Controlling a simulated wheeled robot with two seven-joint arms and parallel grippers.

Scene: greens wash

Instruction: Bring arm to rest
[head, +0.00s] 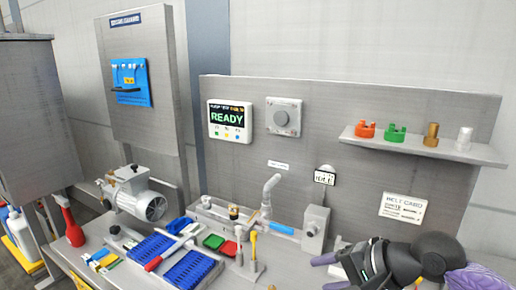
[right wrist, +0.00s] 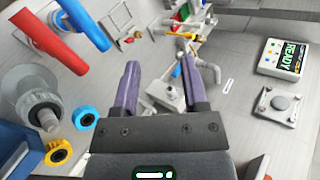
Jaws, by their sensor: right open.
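My right arm (head: 420,258) comes in at the lower right of the head view, over the bench. Its gripper (head: 326,272) points left, with its purple fingers apart. In the right wrist view the same gripper (right wrist: 160,62) is open, and nothing is held between its fingers. Beyond the fingers is a grey block-like fitting (right wrist: 165,95), which looks apart from them, though the exact gap cannot be told. My left gripper is in neither view.
Pipework with a grey upright elbow (head: 270,190) and a grey valve box (head: 315,228) stands left of my right gripper. Blue trays (head: 190,270), a motor (head: 140,195) and a red spray bottle (head: 72,225) lie farther left. A shelf (head: 430,147) with small fittings hangs above my arm.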

